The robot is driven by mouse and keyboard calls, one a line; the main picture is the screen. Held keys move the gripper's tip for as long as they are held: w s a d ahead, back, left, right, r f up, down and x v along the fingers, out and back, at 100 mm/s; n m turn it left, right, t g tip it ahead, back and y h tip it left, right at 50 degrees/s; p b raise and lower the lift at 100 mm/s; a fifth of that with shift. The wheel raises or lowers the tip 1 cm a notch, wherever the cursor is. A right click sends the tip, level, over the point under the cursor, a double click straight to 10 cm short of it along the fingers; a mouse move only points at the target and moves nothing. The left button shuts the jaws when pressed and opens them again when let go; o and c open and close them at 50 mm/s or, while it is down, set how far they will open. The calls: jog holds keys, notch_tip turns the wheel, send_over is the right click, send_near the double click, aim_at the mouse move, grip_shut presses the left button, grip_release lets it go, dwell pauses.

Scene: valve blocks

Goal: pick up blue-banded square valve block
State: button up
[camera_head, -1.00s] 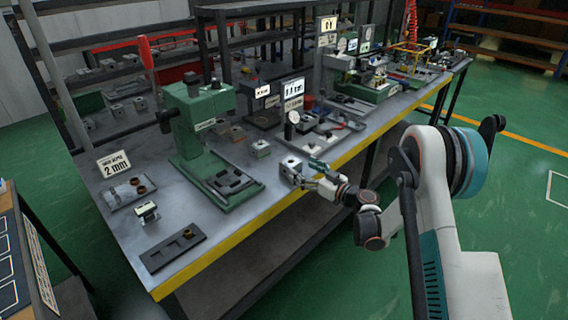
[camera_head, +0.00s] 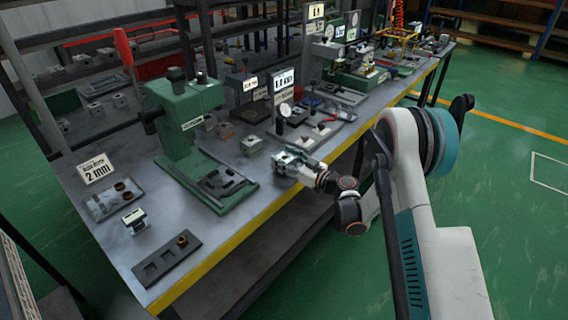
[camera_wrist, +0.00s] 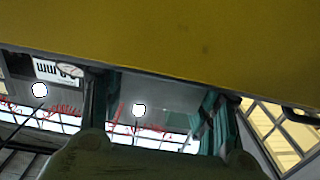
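In the head view my gripper (camera_head: 286,158) is low over the front edge of the bench, to the right of the green press. A grey square block (camera_head: 280,167) shows only in part at its fingertips. I cannot make out a blue band on it, nor whether the fingers are closed on it. Another small square block (camera_head: 251,145) stands on the bench to the left of my gripper, apart from it. The wrist view shows a large yellow surface very close across the top and a dark rounded shape at the bottom. No block can be made out there.
The green press (camera_head: 190,125) stands left of my gripper on its flat base. A dark slotted plate (camera_head: 165,258) and a small block (camera_head: 134,221) are at the left end. The bench has a yellow front edge (camera_head: 225,248).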

jog(key=c, duration=0.6)
jog(key=shift+r, duration=0.1)
